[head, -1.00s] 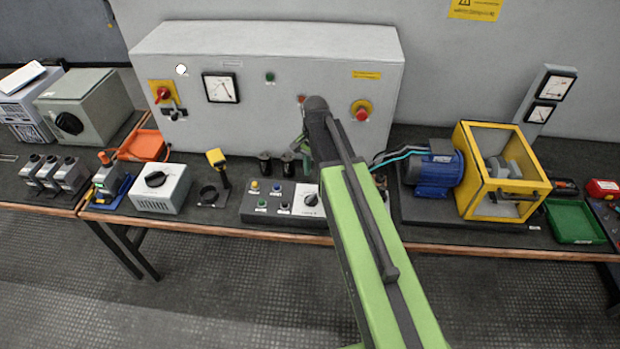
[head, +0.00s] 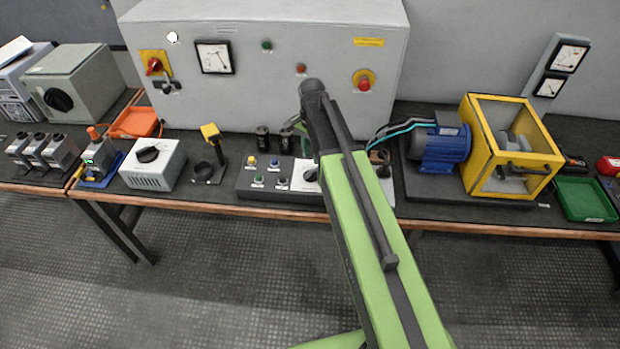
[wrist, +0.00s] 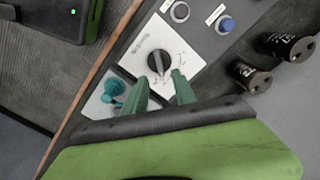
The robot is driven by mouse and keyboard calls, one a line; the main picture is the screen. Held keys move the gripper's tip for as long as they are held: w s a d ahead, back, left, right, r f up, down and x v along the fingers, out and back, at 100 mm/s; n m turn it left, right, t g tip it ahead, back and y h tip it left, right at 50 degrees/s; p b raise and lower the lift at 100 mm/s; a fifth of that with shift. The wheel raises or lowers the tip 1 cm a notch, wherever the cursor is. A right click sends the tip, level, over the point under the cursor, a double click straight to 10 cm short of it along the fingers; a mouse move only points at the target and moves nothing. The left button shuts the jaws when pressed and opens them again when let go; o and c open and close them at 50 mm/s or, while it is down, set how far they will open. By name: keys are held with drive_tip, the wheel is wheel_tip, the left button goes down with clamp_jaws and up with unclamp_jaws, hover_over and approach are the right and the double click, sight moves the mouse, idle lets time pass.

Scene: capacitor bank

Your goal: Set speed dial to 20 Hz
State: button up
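The speed dial is a round black knob (wrist: 159,62) on a white plate (wrist: 141,43) in the wrist view. A pale pointer mark on the knob points toward my gripper; the scale figures are too small to read. My gripper (wrist: 160,76) has its two green fingers apart, with nothing between them. The fingertips are just short of the knob in the picture; I cannot tell whether they touch it. In the head view the dial plate (head: 304,185) is partly hidden by my arm, and the fingertips are hidden.
A dark control panel (head: 243,184) with several small buttons carries the dial. A blue motor (head: 437,148) and yellow guard box (head: 477,150) stand at right. The bench edge (head: 200,200) is in front.

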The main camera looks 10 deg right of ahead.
sight(312, 170)
wheel_tip(312, 170, down, 7)
drive_tip(key=b, duration=0.5)
drive_tip(key=shift+f+b, duration=0.15)
drive_tip(key=shift+b, duration=0.25)
